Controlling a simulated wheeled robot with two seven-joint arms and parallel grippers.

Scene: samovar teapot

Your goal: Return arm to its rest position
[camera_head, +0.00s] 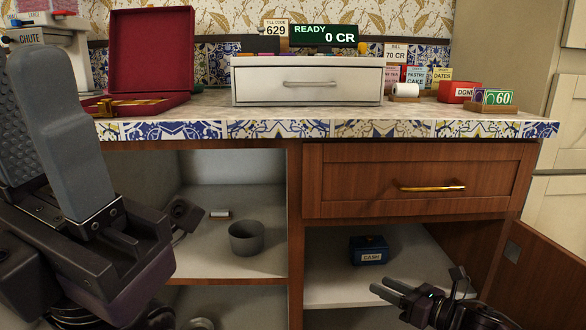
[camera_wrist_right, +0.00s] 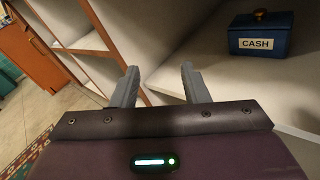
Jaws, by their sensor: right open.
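My right gripper (camera_head: 381,286) is low at the front right, in front of the open lower right compartment. It is open and empty; its two fingers show apart in the right wrist view (camera_wrist_right: 159,72). A blue cash box (camera_head: 369,250) labelled CASH stands on the shelf behind it, and it also shows at the upper right of the right wrist view (camera_wrist_right: 261,37). The gripper is apart from the box. My left gripper (camera_head: 42,75) is large and close at the left edge. Its fingers point up and overlap in view, so I cannot tell its opening.
The counter (camera_head: 330,128) above carries a white drawer unit (camera_head: 306,82), an open red case (camera_head: 151,50) and several small signs. A grey cup (camera_head: 246,238) stands on the left shelf. An open cabinet door (camera_head: 530,275) borders the right side.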

